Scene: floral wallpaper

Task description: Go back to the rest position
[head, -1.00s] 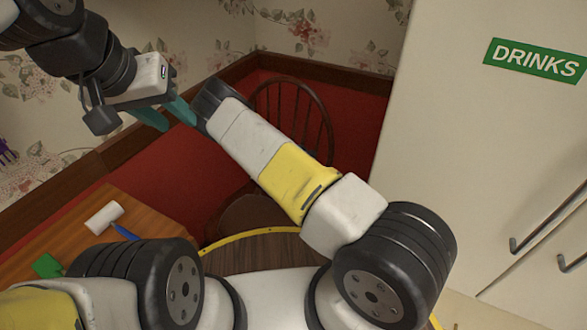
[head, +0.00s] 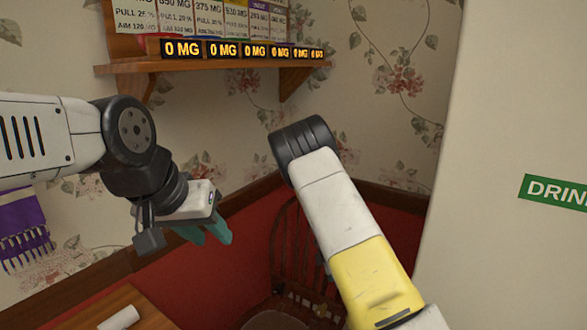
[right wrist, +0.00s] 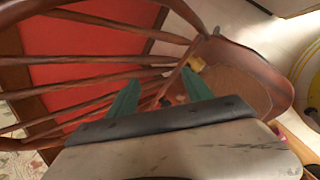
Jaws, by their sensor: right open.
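My left gripper (head: 212,232) hangs in front of the red wall panel at the left of the head view, above a wooden table. Its teal fingers overlap in this view, so their opening is not clear, and I see nothing held in them. My right arm, white and yellow, rises through the middle of the head view; its gripper is hidden there. In the right wrist view my right gripper (right wrist: 160,92) is open and empty, its two green fingers apart in front of the wooden chair (right wrist: 243,82).
The chair (head: 284,240) stands in the corner behind my right arm. A wooden table (head: 135,297) with a white cylinder (head: 119,319) is at bottom left. A shelf (head: 215,66) with "0 MG" displays is above. A pale cabinet (head: 490,120) with a DRINKS sign fills the right.

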